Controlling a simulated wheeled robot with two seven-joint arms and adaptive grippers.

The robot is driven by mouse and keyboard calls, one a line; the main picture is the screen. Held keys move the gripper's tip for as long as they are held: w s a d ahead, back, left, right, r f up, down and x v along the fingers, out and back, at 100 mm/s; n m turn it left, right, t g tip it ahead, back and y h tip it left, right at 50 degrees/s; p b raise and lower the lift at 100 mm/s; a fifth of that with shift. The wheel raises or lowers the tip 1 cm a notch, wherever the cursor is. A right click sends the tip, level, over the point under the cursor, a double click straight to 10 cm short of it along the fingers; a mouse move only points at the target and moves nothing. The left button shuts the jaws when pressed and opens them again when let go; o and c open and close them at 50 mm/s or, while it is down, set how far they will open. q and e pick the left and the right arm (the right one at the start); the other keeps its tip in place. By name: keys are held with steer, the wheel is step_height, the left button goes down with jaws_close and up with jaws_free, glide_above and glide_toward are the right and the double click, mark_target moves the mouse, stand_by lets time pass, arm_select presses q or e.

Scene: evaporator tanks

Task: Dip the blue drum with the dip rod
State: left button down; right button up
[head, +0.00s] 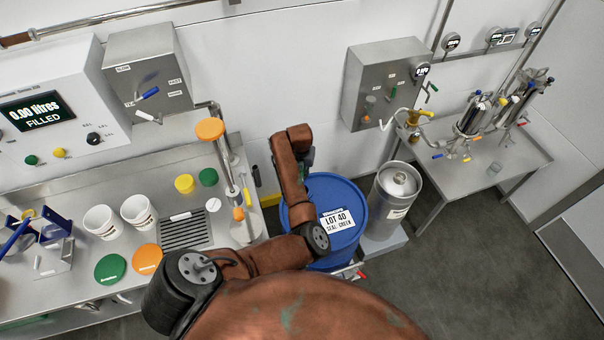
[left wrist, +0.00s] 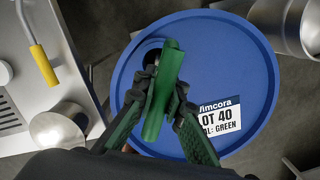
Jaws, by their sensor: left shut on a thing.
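The blue drum (head: 352,192) stands upright on the floor beside the bench, with a white label reading LOT 40, SEAL: GREEN. Its lid (left wrist: 225,60) fills much of the left wrist view. My left gripper (head: 306,165) is over the far left part of the lid. In the left wrist view, its fingers are shut on a green bar-shaped piece (left wrist: 163,90), which looks like the dip rod's handle. The rod below it is hidden. A dark round opening or ring shows partly behind this piece; I cannot tell whether the rod is in it. My right gripper is not in view.
A steel bench (head: 60,285) with white cups and green, orange and yellow caps is at left. A steel keg (head: 398,187) stands close right of the drum. A table (head: 490,165) with valve fittings is further right. Open floor lies at lower right.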

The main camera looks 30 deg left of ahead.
arm_select(q)
steer(key=shift+f+b, duration=0.3)
steer(key=shift+f, duration=0.25)
stand_by(0.9)
steer(key=shift+f, duration=0.35)
steer(key=shift+f+b, duration=1.7)
steer(key=shift+f, duration=0.75)
steer(key=shift+r, duration=0.15)
